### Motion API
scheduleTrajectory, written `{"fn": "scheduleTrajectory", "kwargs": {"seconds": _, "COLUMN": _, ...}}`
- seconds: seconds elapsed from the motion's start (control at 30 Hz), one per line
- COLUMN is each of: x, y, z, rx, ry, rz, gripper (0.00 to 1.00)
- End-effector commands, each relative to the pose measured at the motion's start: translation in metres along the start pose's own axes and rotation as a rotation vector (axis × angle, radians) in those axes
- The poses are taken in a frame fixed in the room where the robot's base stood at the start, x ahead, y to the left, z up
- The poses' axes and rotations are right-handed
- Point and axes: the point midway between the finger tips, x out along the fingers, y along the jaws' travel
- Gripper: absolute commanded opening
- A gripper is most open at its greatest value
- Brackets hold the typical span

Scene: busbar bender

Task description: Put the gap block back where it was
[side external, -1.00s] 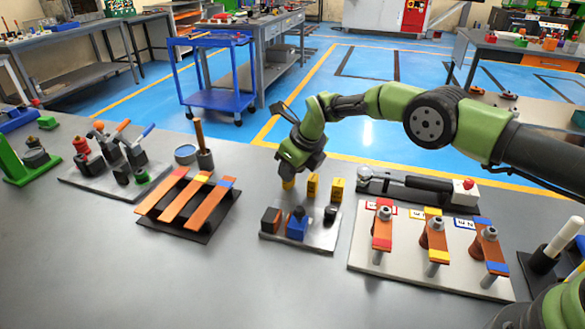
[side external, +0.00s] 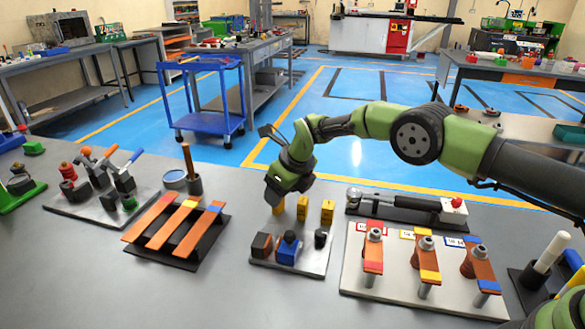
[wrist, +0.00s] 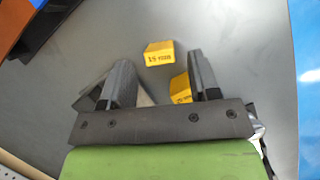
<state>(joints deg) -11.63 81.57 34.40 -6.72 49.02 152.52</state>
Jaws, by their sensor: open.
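Three yellow gap blocks stand near the back edge of a small grey plate (side external: 318,268): a left one (side external: 278,206), a middle one (side external: 302,207) and a right one (side external: 327,211). My gripper (side external: 277,199) is open, close over the left block, and partly covers it in the side view. In the wrist view my gripper (wrist: 160,64) has its fingers apart. A yellow block marked 15 mm (wrist: 158,52) shows between the fingertips, with no visible contact. Another yellow block (wrist: 180,89) sits near the right finger, partly hidden by it.
Orange-brown, blue and black pieces (side external: 288,250) stand in front of the blocks. A rack with copper bars (side external: 178,225) is left; a white board with bar stations (side external: 395,275) is right. A long-handled tool (side external: 400,203) lies behind the board. Bare bench lies in front.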

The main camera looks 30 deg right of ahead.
Motion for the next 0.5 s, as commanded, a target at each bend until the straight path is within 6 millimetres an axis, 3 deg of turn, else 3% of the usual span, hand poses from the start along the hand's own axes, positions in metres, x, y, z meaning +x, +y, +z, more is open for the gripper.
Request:
{"fn": "scheduleTrajectory", "kwargs": {"seconds": 0.2, "x": -0.025, "y": 0.0, "z": 0.0, "rx": 0.001, "ry": -0.002, "rz": -0.001, "gripper": 0.56}}
{"fn": "scheduleTrajectory", "kwargs": {"seconds": 0.5, "x": -0.082, "y": -0.001, "z": 0.0, "rx": 0.001, "ry": -0.003, "rz": -0.001, "gripper": 0.56}}
